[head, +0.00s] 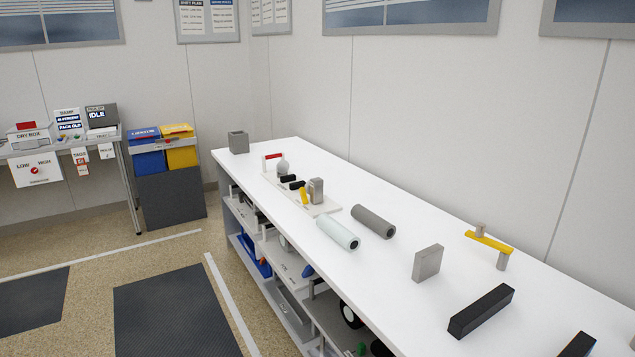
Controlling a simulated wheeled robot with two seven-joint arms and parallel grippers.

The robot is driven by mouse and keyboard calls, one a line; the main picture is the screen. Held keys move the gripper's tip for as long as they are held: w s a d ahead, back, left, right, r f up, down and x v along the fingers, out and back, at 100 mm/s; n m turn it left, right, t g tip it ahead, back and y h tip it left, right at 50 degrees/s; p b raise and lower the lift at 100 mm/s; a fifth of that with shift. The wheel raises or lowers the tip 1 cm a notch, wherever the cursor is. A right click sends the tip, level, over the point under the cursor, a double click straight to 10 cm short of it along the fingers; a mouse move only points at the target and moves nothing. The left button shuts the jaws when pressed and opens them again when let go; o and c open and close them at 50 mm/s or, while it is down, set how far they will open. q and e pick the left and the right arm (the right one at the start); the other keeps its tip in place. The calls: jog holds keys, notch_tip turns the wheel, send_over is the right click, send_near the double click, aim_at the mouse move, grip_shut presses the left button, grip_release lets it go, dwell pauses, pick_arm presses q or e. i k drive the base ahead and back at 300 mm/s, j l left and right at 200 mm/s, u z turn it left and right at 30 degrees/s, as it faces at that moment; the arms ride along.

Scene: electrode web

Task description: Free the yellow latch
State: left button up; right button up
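A yellow bar (490,242) lies across two short grey posts at the right of the white bench top, one end near each post. A smaller yellow piece (304,196) stands tilted on a white base plate (318,210) further back, beside black parts and a grey block. I cannot tell which of the two is the yellow latch, or how either is held. Neither of my grippers is in view.
A dark item (578,345) is cut off at the bottom edge. The wall runs behind.

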aim_at(304, 200)
jog(key=i+j, duration=0.15)
jog(key=i, duration=0.55)
jog(key=i+j, duration=0.15)
jog(key=i, duration=0.6)
jog(key=j+u, duration=0.05)
